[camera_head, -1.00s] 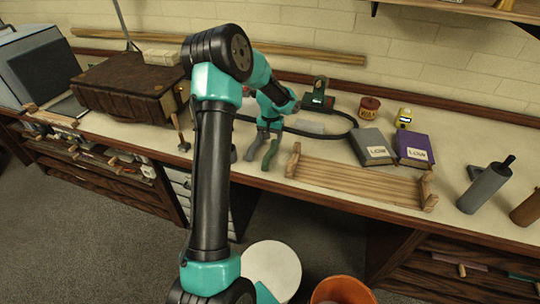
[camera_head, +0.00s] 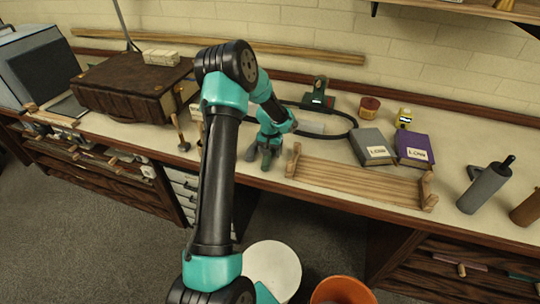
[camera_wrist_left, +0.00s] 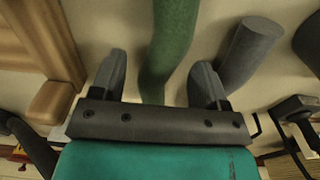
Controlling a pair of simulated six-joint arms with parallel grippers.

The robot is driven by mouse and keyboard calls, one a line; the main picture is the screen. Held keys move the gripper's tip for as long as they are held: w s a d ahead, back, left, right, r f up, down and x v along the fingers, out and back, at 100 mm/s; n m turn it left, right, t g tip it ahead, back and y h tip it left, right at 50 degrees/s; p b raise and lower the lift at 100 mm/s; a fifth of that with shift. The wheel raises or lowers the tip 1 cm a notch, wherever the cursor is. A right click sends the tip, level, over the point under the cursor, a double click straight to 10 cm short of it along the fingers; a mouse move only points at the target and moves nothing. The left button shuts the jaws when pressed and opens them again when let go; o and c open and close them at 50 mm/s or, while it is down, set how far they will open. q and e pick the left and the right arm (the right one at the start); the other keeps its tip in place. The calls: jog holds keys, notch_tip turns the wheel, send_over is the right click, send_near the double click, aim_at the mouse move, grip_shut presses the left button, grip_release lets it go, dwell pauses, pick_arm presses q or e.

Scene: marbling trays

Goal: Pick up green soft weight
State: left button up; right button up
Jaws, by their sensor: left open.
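The green soft weight (camera_wrist_left: 172,45) is a long rounded green piece on the bench. In the left wrist view it runs between the two fingers of my left gripper (camera_wrist_left: 159,64), with a gap on each side. The fingers are open and nothing is gripped. In the head view, my left gripper (camera_head: 264,150) is low over the bench's front edge and largely hides the green weight. A similar grey weight (camera_wrist_left: 250,50) lies just outside one finger in the wrist view. My right gripper is not in view.
A wooden rack (camera_head: 355,185) stands close to the right of the gripper. Grey and purple books (camera_head: 414,148) lie behind it. A brown case (camera_head: 130,85) is on the left. A white bucket (camera_head: 272,268) and an orange bucket (camera_head: 342,290) stand below the bench.

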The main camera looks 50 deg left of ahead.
pick_arm(q)
jog(key=shift+f, duration=0.7)
jog(key=shift+c, duration=0.5)
jog(key=c, duration=1.1)
jog(key=shift+r, duration=0.1)
notch_tip(320, 180, up, 10)
